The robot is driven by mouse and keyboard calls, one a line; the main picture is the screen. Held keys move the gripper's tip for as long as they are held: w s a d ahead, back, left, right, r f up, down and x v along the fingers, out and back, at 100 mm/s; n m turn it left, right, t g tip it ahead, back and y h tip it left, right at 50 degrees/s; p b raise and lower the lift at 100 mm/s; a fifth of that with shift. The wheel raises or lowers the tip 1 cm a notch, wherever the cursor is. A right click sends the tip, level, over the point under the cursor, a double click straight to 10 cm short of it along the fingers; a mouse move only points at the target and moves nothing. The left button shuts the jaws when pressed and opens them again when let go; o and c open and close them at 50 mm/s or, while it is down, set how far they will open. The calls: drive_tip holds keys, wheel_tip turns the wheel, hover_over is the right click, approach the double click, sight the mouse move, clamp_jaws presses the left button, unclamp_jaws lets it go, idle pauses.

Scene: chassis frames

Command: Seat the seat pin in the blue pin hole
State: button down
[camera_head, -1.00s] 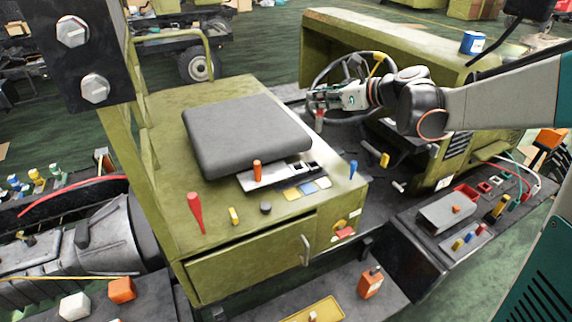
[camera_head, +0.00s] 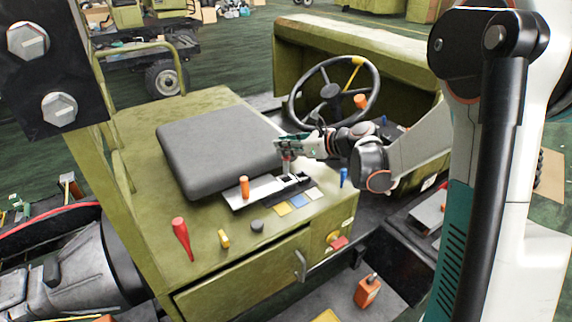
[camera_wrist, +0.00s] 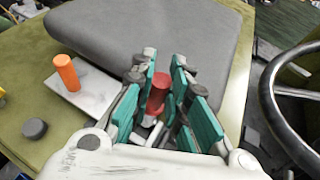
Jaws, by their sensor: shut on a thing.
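My gripper (camera_head: 284,150) is shut on a red pin (camera_wrist: 158,93), taken as the seat pin, which stands between the fingers in the wrist view. The gripper is over the right part of the pale plate (camera_head: 238,196) beside the grey seat cushion (camera_head: 215,145). An orange pin (camera_head: 244,187) stands upright in the plate's left part; it also shows in the wrist view (camera_wrist: 67,72). I cannot tell whether the red pin's lower end touches an opening.
A red tapered handle (camera_head: 181,238), a yellow peg (camera_head: 223,238) and a dark knob (camera_head: 257,226) stand in front of the cushion. A blue peg (camera_head: 343,176) stands at the right edge. The steering wheel (camera_head: 335,92) is behind and right of my gripper.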

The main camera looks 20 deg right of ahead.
sight(288, 172)
drive_tip(key=shift+f+b, duration=0.4)
drive_tip(key=shift+f, duration=2.45)
drive_tip(key=shift+f, duration=0.2)
drive_tip(key=c, duration=1.6)
unclamp_jaws()
drive_tip(key=shift+o, duration=0.2)
drive_tip(key=shift+r, duration=0.15)
drive_tip(key=shift+s+d+r, duration=0.2)
drive_tip(key=v, duration=1.1)
drive_tip(key=shift+s+p, duration=0.25)
drive_tip(key=shift+p, duration=0.2)
